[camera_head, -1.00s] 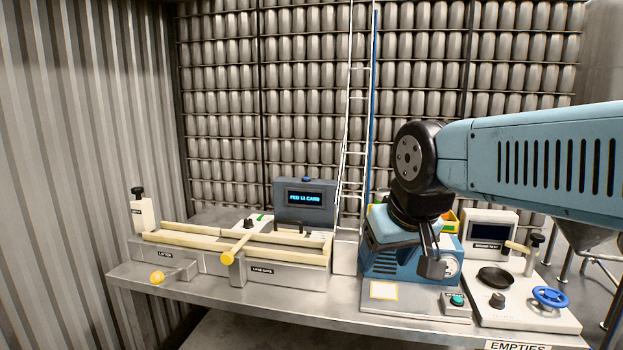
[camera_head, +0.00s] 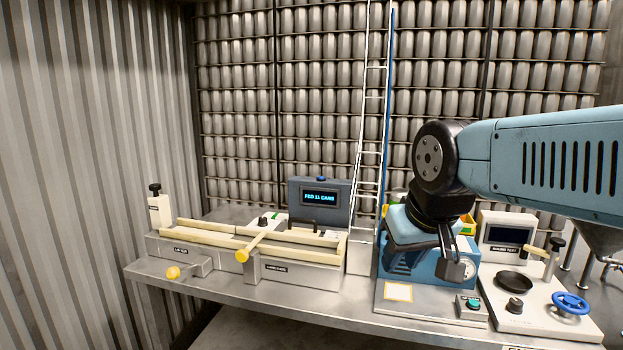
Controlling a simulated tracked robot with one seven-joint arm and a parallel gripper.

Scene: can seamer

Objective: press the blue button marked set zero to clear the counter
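The counter (camera_head: 341,200) is a dark grey-blue box at the back of the bench, left of the ladder-like rack. Its lit display (camera_head: 319,197) shows blue text that looks like "FED 11 CANS". A small blue button (camera_head: 321,178) sits on top of the box; no marking on it is readable. My gripper (camera_head: 453,268) points down in front of the blue machine, well to the right of the counter and apart from the button. Its dark fingers are seen edge-on, and the gap between them is unclear. I see nothing held.
A long cream-railed feed track (camera_head: 250,245) with yellow-tipped handles lies in front of the counter. The blue machine (camera_head: 400,262) stands beneath my arm. A teal button (camera_head: 473,303) and a blue handwheel (camera_head: 571,302) are at the right. The bench front (camera_head: 225,287) is bare.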

